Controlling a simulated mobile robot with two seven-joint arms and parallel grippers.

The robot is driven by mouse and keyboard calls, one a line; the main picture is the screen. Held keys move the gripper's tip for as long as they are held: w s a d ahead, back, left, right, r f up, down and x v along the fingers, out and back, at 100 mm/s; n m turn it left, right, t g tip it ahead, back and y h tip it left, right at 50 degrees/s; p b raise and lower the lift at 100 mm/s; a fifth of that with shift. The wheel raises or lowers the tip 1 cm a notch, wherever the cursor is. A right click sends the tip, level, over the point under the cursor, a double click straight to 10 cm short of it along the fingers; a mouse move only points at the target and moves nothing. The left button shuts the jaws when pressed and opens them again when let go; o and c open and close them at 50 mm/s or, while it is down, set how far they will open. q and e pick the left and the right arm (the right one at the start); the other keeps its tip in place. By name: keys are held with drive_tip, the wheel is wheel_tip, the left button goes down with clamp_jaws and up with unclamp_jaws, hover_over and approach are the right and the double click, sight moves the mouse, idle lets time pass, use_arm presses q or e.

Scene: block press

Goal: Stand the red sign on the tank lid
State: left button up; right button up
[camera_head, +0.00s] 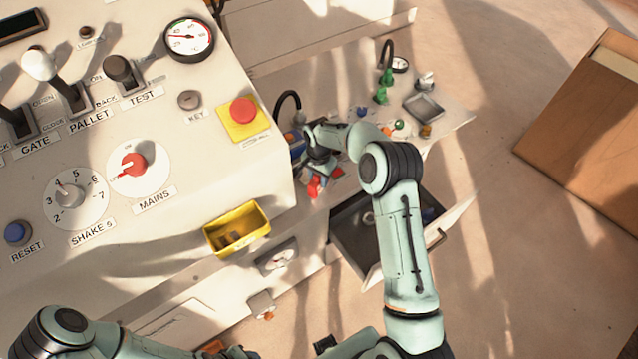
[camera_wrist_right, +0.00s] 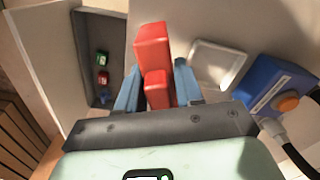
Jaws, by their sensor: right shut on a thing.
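The red sign (camera_wrist_right: 153,48) is between the fingers of my right gripper (camera_wrist_right: 157,76) in the right wrist view. It looks like a taller red block with a shorter red part nearer the camera. My right gripper (camera_head: 318,160) is shut on it, and red (camera_head: 314,187) shows just below the fingers in the head view. A blue box (camera_wrist_right: 272,85) with an orange button and a dark hose stands right of the sign in the wrist view. I cannot tell which surface is the tank lid. My left arm shows at the lower left, but its gripper is out of view.
An open drawer (camera_head: 352,232) juts out below my right arm. A yellow bin (camera_head: 237,229) hangs on the control panel (camera_head: 200,130) to the left. A shallow tray (camera_wrist_right: 217,62) lies beside the sign. Green fittings (camera_head: 382,88) and a metal tray (camera_head: 424,107) stand farther along the bench.

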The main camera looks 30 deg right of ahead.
sight(319, 185)
drive_tip(key=shift+f, duration=1.85)
drive_tip(key=shift+f, duration=0.15)
drive_tip(key=o, duration=1.1)
wheel_tip(319, 185, up, 12)
drive_tip(key=shift+r, duration=0.15)
drive_tip(key=shift+s, duration=0.1)
